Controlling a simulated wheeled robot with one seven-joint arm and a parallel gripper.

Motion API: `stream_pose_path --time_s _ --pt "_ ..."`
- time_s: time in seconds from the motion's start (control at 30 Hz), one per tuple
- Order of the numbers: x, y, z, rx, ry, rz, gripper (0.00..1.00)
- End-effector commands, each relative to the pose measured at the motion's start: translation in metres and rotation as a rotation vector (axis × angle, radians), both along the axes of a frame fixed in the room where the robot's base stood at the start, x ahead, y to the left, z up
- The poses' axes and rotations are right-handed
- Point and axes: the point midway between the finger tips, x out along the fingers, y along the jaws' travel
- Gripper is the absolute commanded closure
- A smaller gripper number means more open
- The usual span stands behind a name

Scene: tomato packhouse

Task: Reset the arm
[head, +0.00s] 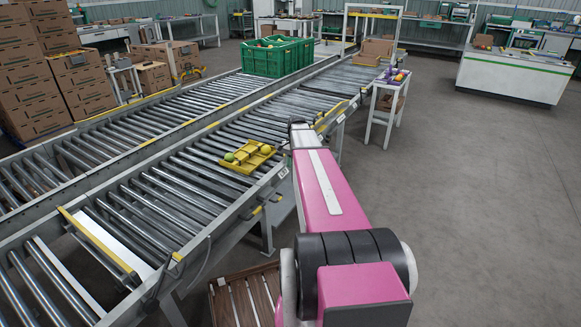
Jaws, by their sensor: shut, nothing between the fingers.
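My pink arm rises from the bottom of the head view and reaches forward along the right edge of the roller conveyor (130,222). A thick dark joint sits near its lower end, and a grey part shows at its far end. My gripper cannot be made out; the far end of the arm is narrow and hides what lies beyond it. No held thing shows.
A yellow tray (236,165) with a few green and yellow fruits lies on the rollers left of my arm. A green crate (272,58) stands further back. A small white table (381,104) stands right of the conveyor. Brown boxes (28,90) are stacked left. Right floor is clear.

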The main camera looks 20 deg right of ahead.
Motion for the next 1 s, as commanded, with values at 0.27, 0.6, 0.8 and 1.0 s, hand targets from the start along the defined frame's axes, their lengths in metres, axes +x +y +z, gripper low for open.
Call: stream_pose_path --time_s 0.27,0.6,0.8,1.0 --pt "0.000 0.000 0.000 0.000 0.000 0.000 1.00" --pt "-0.049 0.059 -0.015 -0.028 -0.065 0.185 1.00" --pt "-0.121 0.133 -0.030 -0.077 -0.171 0.505 1.00" --pt "-0.177 0.178 -0.037 -0.119 -0.249 0.772 1.00"
